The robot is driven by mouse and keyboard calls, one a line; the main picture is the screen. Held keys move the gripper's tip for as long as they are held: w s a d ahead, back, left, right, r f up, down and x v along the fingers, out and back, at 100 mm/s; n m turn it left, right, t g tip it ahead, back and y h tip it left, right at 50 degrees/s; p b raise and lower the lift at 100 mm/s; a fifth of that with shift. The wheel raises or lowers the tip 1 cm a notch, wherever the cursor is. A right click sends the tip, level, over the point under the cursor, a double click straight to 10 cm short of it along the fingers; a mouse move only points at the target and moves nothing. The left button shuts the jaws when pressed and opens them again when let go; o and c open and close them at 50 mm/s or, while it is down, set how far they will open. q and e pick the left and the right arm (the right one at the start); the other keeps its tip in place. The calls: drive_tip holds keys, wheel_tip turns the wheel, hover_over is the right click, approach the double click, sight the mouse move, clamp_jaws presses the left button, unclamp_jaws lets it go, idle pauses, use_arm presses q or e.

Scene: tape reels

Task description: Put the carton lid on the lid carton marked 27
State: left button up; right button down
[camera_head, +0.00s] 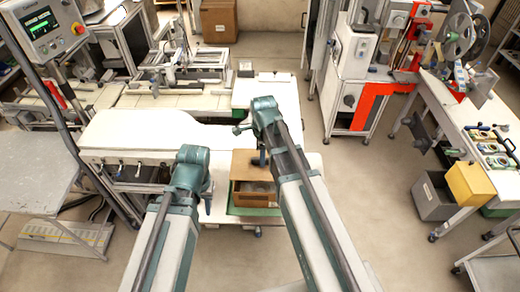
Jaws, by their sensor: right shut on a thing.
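An open brown carton (236,201) stands on the low table between my two forearms. Its inside looks dark, and no number can be read on it. A flat brown panel, which looks like the carton lid (242,161), is at the carton's far side. My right gripper (258,161) is shut at this lid, and my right arm covers its right part. Whether the lid touches the carton cannot be told. My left gripper (208,207) points down beside the carton's left side, mostly hidden behind its own wrist, and its fingers cannot be made out.
A green mat (247,211) shows under the carton. A white worktop (150,130) lies to the left and beyond. A grey bin (432,196) and a yellow box (470,184) are at the right bench. Another brown box (218,20) stands at the back.

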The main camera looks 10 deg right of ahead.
drive_tip(key=shift+s, duration=0.3)
drive_tip(key=shift+f, duration=0.1)
drive_tip(key=shift+w+f+b, duration=0.15)
drive_tip(key=shift+f+b, duration=0.35)
drive_tip(key=shift+b, duration=0.15)
wheel_tip(320, 180, down, 6)
drive_tip(key=b, duration=0.6)
drive_tip(key=c, duration=0.7)
unclamp_jaws()
drive_tip(key=shift+o, duration=0.2)
drive_tip(key=shift+r, duration=0.1)
